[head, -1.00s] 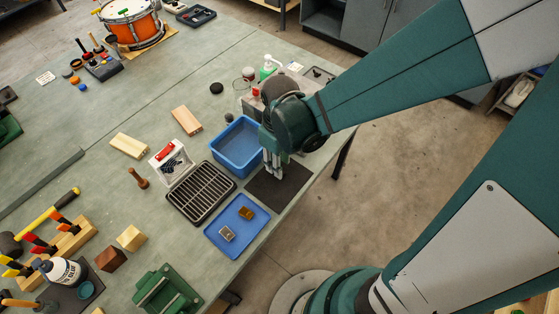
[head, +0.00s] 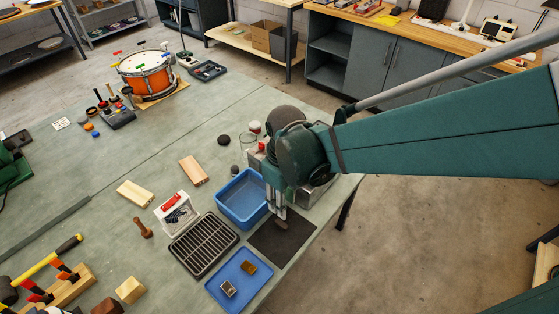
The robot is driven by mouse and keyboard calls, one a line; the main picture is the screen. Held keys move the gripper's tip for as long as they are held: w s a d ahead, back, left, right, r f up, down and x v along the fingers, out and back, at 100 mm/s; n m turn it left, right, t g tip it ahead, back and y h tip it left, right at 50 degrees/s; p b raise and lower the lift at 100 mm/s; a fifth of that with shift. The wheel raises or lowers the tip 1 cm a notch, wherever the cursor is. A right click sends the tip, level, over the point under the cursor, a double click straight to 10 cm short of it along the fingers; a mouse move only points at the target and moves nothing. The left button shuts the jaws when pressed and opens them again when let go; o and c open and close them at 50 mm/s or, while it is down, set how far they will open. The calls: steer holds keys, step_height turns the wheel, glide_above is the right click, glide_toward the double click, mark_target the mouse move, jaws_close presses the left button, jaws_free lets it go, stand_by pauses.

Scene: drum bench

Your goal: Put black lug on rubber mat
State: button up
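The rubber mat (head: 262,236) is a flat black square at the right edge of the bench, beside the blue tray. My gripper (head: 277,213) points down over the mat's upper part. A small dark brownish-grey piece (head: 281,225), which may be the black lug, shows at the fingertips, over or on the mat. I cannot tell whether the fingers hold it or whether it rests on the mat. The gap between the fingers is too small in view to judge.
A blue bin (head: 243,199) stands just left of my gripper. A wire rack (head: 203,244) and a blue tray (head: 238,281) with two small blocks lie left of the mat. A grey box (head: 318,193) stands close behind my gripper. The lower mat is bare.

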steer(key=shift+d, duration=0.1)
stand_by(0.6)
steer(key=s+d+r+m+t, duration=0.4)
steer(key=d+r+m+t, duration=0.3)
steer(key=d+r, duration=0.8)
steer(key=shift+d+r+m, duration=0.3)
steer(key=shift+d+m, duration=0.2)
steer(key=shift+m, duration=0.5)
